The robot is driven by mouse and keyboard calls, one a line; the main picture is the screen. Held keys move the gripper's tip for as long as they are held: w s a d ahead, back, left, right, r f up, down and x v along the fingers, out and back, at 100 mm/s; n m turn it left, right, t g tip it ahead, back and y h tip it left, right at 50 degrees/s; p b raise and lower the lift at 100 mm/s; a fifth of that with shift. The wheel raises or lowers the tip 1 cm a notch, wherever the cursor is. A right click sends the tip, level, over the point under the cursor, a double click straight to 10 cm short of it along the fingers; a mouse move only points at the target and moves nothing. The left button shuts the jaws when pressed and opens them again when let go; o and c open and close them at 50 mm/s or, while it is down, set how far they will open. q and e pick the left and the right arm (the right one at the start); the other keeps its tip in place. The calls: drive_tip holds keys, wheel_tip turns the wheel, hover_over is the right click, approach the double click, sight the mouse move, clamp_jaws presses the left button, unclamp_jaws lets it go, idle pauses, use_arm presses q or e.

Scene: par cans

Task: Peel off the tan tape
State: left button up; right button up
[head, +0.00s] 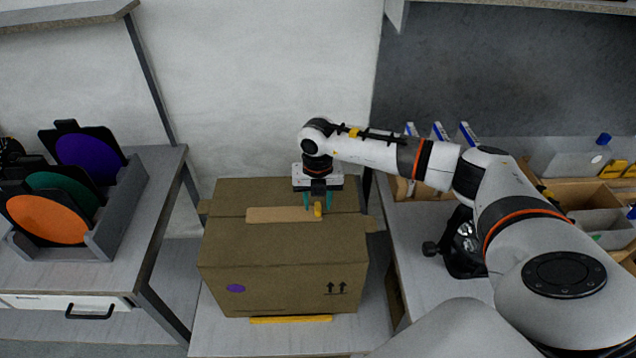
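A closed brown cardboard box (285,250) stands on a low grey surface. The tan tape (275,215) lies flat along the middle of its top. A small yellow tab (318,209) is at the right end of the tape. My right gripper (318,203) points down over that end, with its teal fingers apart on either side of the tab. The fingers do not appear to touch the tab. Part of the box top behind the gripper is hidden. My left gripper is not in view.
A grey bench at the left carries a rack (105,225) of orange, green and purple discs. A yellow strip (291,319) lies at the box's front foot. At the right, a bench holds cardboard bins (596,194) and a dark lamp-like can (462,245), partly behind my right arm.

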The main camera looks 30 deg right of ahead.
drive_tip(key=shift+f, duration=0.5)
